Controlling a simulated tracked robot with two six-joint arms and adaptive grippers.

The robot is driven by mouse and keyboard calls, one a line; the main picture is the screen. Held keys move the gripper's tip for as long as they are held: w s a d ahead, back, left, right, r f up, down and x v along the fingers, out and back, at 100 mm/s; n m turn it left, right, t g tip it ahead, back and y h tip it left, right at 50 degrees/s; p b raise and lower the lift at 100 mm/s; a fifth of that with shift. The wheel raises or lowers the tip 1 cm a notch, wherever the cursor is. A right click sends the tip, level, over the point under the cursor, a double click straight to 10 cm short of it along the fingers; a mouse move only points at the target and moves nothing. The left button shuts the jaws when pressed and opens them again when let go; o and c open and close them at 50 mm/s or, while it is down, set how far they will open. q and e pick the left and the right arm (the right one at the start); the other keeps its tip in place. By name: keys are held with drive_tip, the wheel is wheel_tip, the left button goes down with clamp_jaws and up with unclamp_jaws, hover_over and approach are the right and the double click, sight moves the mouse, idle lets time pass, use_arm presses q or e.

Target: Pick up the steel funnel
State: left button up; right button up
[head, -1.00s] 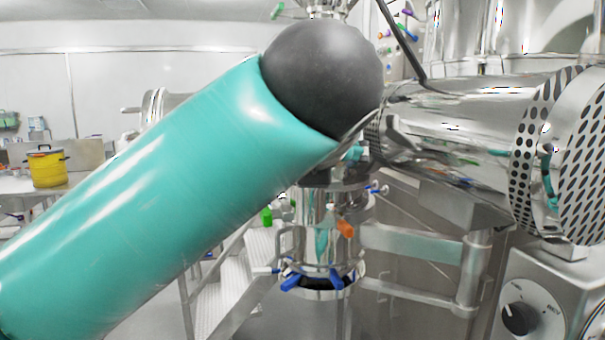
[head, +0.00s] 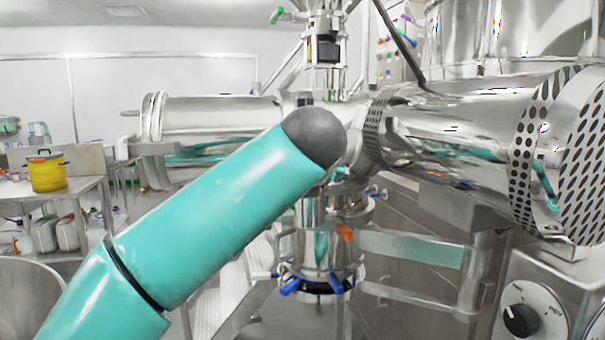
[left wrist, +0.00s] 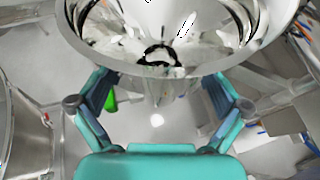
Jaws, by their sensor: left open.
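In the left wrist view, the steel funnel (left wrist: 185,62) fills the top of the picture, its wide shiny rim cut off by the upper edge. Its narrow lower part points down toward my left gripper (left wrist: 158,88). That gripper is open, with one teal finger on each side of the funnel's lower part. The fingertips overlap the funnel's underside in the picture; I cannot tell whether they touch it. In the head view, my left arm crosses the middle, and neither its gripper nor the funnel can be made out. My right gripper is in neither view.
A steel drum (left wrist: 22,135) stands close on the left in the left wrist view. In the head view, a large steel machine (head: 455,125) with a perforated disc fills the right. A yellow pot (head: 48,174) stands on a table at left. A control dial (head: 521,320) is at lower right.

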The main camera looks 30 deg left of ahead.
use_arm(q)
drive_tip(key=shift+x, duration=1.55)
drive_tip(key=c, duration=1.2)
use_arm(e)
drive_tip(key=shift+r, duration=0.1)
